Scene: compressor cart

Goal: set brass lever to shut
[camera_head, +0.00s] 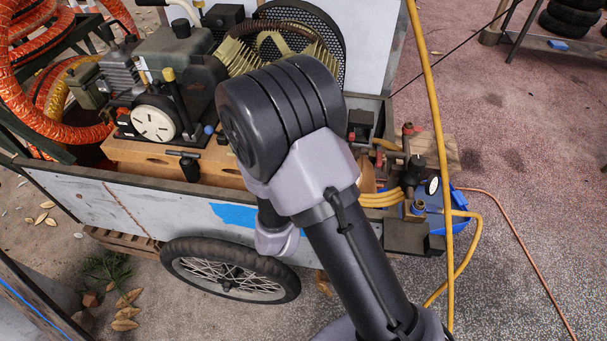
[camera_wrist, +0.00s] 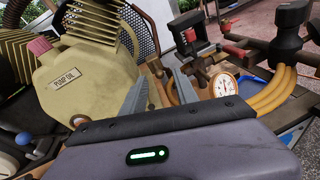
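A brass-brown valve fitting (camera_wrist: 203,72) with a red-tipped part shows in the wrist view, just beyond and right of my gripper's right finger. I cannot clearly tell which part is the brass lever or how it is set. In the head view the valve and pipe group (camera_head: 408,160) stands at the cart's right end, with a round white gauge (camera_head: 433,186). The gauge also shows in the wrist view (camera_wrist: 224,85). My gripper (camera_wrist: 160,76) is open, its two grey fingers apart with nothing held between them. In the head view my arm hides it.
A compressor with a tan tank (camera_wrist: 85,80) stands close on the left of my fingers. Yellow hoses (camera_wrist: 275,90) curve on the right below a black fitting (camera_wrist: 287,40). A yellow hose (camera_head: 437,110) crosses near the valves. The cart's wheel (camera_head: 230,270) is in front.

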